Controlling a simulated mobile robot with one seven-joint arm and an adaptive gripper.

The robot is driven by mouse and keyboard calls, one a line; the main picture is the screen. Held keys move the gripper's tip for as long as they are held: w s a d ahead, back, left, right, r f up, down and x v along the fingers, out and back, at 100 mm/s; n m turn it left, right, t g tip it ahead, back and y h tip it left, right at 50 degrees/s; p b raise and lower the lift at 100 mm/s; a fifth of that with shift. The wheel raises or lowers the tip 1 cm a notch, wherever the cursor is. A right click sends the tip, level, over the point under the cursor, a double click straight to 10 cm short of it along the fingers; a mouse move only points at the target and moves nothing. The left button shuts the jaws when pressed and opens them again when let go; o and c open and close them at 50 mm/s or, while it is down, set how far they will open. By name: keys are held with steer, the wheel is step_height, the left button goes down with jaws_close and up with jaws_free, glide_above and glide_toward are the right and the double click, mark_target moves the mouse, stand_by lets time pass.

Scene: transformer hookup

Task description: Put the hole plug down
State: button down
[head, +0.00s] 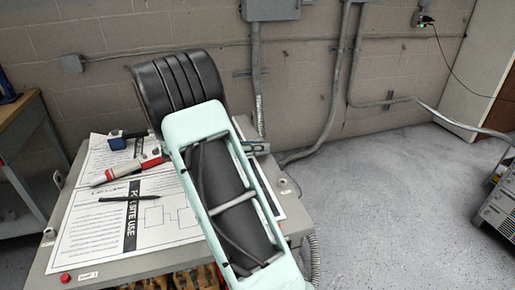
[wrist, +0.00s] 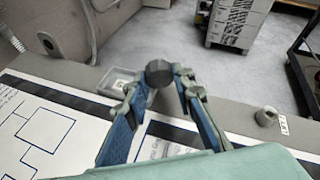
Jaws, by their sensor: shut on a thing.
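The hole plug (wrist: 158,73) is a small dark grey disc-like piece in the upper middle of the wrist view. My gripper (wrist: 162,84) is shut on it, with the two blue fingers slanting in towards it from both sides. The plug is held over the far edge of the worktop (wrist: 240,147); its height above the surface cannot be told. In the head view, my pale green arm hides the plug and most of my gripper. Only a bit of my gripper (head: 257,147) shows to the right of the arm.
A small labelled grey tray (wrist: 116,80) lies just left of the plug. A grey cylinder (wrist: 266,116) stands by a label at right. A printed sheet (head: 160,207) covers much of the worktop, with a dark pen (head: 129,199) and a red-and-white tool (head: 126,172). A red button (head: 66,278) is at front left.

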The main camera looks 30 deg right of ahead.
steer(key=shift+f, duration=0.6)
steer(key=c, duration=1.6)
jaws_free()
steer(key=shift+r, duration=0.1)
